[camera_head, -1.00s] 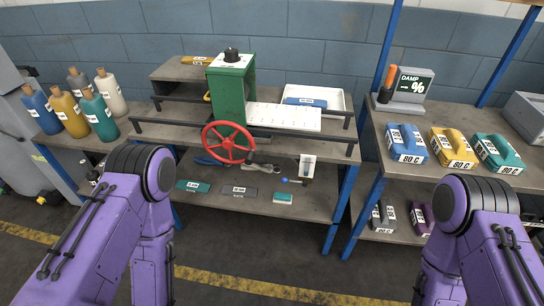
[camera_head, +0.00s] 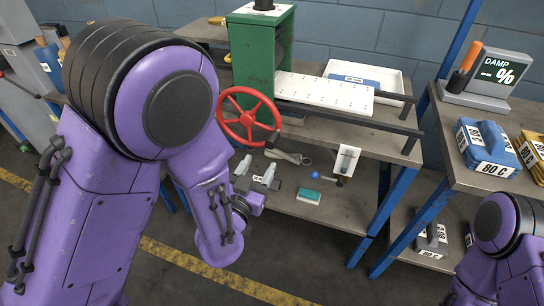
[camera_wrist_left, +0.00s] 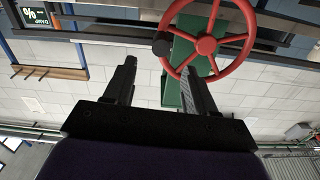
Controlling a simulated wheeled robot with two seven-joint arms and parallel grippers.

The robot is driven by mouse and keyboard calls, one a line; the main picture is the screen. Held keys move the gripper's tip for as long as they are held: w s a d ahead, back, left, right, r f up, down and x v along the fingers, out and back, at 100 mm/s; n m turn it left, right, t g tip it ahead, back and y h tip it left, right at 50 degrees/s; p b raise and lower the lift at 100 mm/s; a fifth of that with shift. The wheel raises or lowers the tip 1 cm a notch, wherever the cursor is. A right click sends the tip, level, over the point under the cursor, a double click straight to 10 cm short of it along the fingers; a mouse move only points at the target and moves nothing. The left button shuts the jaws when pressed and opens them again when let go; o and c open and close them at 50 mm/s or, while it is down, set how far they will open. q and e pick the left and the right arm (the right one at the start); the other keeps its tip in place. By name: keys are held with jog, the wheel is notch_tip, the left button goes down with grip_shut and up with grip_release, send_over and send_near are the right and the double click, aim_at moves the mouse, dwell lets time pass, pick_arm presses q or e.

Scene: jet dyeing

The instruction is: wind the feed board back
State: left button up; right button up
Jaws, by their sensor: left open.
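The feed board (camera_head: 325,94), white with small marks, lies on dark rails at the right of the green machine housing (camera_head: 258,52). The red handwheel (camera_head: 247,117) is on the housing's front. It also shows in the left wrist view (camera_wrist_left: 207,45), with a dark knob (camera_wrist_left: 162,47) on its rim. My left gripper (camera_head: 257,172) is open and empty, just below the wheel and apart from it in the head view. In the left wrist view its fingers (camera_wrist_left: 158,70) point toward the wheel, one overlapping its lower rim. My right gripper is out of view; only part of that arm shows.
A white tray (camera_head: 393,82) with a blue item is behind the board. The lower shelf holds a teal block (camera_head: 309,196) and a small white scoop-like item (camera_head: 346,160). At right, a bench carries a DAMP display (camera_head: 490,80) and blue and yellow blocks.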

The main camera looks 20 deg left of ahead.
aim_at(268, 149)
pick_arm(q)
jog(key=w, duration=1)
jog(key=shift+w+d+r+p, duration=0.1)
jog(key=shift+d+p, duration=0.05)
jog(key=shift+p, duration=0.15)
jog(key=shift+c, duration=0.4)
grip_shut()
